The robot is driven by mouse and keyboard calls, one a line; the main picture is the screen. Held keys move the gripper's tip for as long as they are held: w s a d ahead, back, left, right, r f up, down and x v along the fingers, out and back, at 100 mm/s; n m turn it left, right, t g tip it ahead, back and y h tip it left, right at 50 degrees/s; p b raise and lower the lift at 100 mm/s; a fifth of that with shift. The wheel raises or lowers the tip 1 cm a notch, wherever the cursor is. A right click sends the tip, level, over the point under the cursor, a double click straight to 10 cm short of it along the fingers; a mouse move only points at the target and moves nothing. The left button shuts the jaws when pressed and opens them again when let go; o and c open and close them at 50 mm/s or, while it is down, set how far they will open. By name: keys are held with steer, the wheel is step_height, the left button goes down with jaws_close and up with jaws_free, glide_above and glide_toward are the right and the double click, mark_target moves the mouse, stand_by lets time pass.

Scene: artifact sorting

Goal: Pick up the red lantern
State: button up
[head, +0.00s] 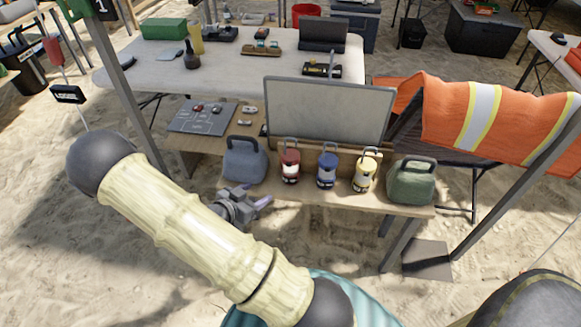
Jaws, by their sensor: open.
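The red lantern (289,165) stands upright on the small wooden table (310,198), with its handle up. A blue lantern (327,168) and a yellow lantern (364,172) stand in a row to its right. My gripper (262,205) is at the table's front left edge, below and left of the red lantern and apart from it. It is open, with nothing seen between its fingers. My pale arm link hides part of the gripper's wrist.
A blue-grey container (245,160) stands just left of the red lantern, and a green one (411,181) at the right end. A grey board (328,110) rises behind the lanterns. A chair with an orange vest (500,122) is at right. Sand lies in front.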

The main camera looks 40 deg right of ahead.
mark_target(285, 176)
steer(key=b+x, duration=0.2)
steer(key=x, duration=1)
steer(key=b+x, duration=0.1)
steer(key=x, duration=0.4)
steer(key=shift+d+f, duration=0.1)
steer(key=c, duration=0.8)
steer(key=shift+o, duration=0.2)
step_height(285, 176, up, 18)
steer(key=p, duration=0.4)
